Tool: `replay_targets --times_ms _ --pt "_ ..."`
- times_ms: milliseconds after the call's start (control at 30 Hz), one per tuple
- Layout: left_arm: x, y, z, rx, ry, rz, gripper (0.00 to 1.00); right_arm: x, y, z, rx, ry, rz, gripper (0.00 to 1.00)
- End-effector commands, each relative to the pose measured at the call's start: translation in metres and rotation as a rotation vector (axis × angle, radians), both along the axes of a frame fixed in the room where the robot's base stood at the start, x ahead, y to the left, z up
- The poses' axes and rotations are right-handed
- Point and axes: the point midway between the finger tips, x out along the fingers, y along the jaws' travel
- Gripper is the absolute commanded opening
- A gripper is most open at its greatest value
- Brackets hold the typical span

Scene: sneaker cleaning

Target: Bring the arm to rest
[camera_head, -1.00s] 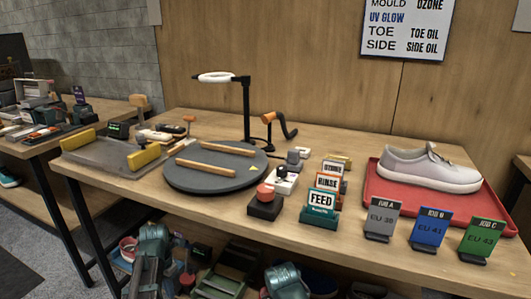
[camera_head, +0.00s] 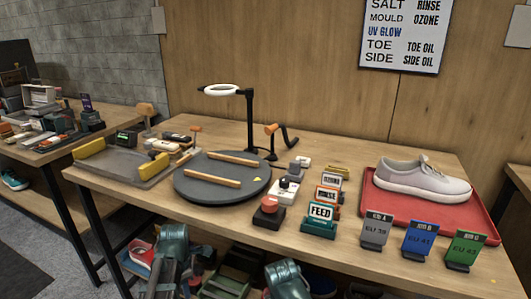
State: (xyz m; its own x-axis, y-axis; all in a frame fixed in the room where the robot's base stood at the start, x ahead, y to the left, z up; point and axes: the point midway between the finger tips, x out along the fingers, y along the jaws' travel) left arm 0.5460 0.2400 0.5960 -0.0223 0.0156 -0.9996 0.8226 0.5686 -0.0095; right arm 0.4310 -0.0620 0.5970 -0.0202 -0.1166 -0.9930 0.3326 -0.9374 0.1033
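Neither gripper's fingertips can be made out. Teal and grey parts, which look like my own arm links, show at the bottom edge, below the table's front edge. A pale sneaker (camera_head: 420,179) lies on a red tray (camera_head: 457,218) at the right of the wooden table (camera_head: 345,245), with its toe to the right. A round dark turntable (camera_head: 222,190) with two wooden bars (camera_head: 212,179) stands left of the middle. No gripper shows near them.
A red button box (camera_head: 268,213), a FEED sign (camera_head: 320,219) and job cards (camera_head: 420,241) line the front. A grey tray with yellow blocks (camera_head: 89,149) is at left. Open shelving lies below.

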Motion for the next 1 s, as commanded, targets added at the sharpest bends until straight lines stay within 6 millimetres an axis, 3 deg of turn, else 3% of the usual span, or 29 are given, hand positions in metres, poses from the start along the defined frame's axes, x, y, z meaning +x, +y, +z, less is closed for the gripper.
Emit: replay_targets --times_ms 33,167,400,700,833,1000 --pt "-0.005 -0.009 0.021 0.001 0.003 -0.083 0.0 0.0 0.0 0.021 0.0 0.0 0.0 0.5" --pt "-0.015 -0.035 0.059 0.003 0.014 -0.366 0.0 0.0 0.0 0.059 0.001 0.0 -0.001 0.5" --pt "-0.044 -0.091 0.141 0.005 0.046 -1.052 0.0 0.0 0.001 0.14 0.003 0.002 -0.003 0.5" --pt "-0.086 -0.148 0.236 -0.003 0.102 -1.898 0.0 -0.001 0.001 0.235 0.006 0.003 -0.005 0.5" --pt "-0.102 -0.165 0.264 -0.009 0.127 -2.19 0.0 -0.001 0.001 0.263 0.007 0.003 -0.007 0.5" --pt "-0.114 -0.177 0.284 -0.016 0.15 -2.425 0.0 -0.001 0.002 0.282 0.007 0.004 -0.008 0.5"
